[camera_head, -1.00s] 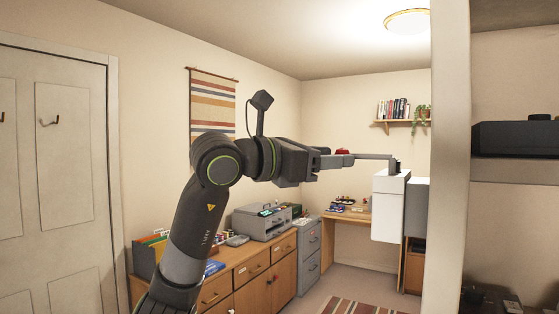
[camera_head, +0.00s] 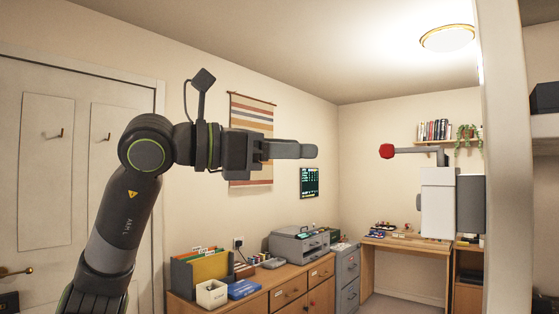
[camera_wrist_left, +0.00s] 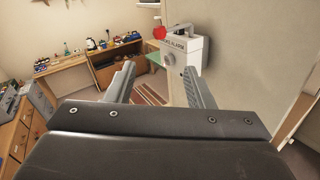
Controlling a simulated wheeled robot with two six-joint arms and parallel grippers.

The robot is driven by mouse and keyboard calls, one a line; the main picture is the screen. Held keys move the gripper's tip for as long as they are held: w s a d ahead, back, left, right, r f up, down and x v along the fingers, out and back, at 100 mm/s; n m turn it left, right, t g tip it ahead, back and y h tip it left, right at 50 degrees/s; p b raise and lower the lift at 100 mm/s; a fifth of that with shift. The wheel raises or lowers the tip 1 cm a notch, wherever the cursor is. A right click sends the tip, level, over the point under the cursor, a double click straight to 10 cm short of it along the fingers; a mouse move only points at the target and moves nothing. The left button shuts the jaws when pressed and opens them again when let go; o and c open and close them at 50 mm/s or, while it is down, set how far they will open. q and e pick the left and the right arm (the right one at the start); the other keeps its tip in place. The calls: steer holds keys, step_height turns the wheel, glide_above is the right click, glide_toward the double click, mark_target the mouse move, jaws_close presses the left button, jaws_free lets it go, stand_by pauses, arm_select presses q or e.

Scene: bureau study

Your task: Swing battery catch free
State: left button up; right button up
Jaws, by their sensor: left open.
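A white box (camera_head: 438,204) is mounted at the right, its lettering only partly readable in the left wrist view (camera_wrist_left: 184,47). A grey catch arm on its top reaches left and ends in a red knob (camera_head: 387,151). The red knob also shows in the left wrist view (camera_wrist_left: 159,32), above a round grey part on the box's side. My left gripper (camera_head: 306,150) points at the knob from the left, with a clear gap between them. Its two fingers are spread and empty in the left wrist view (camera_wrist_left: 160,88). My right gripper is not seen.
A pale wall edge (camera_head: 507,150) stands just right of the box. Below my left arm is a wooden cabinet (camera_head: 262,300) with a file holder (camera_head: 200,270) and a grey printer (camera_head: 298,243). A desk (camera_head: 405,243) stands behind. The air between gripper and knob is free.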

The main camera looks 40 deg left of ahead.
arm_select(q)
steer(key=shift+s+a, duration=0.35)
steer(key=shift+s, duration=0.3)
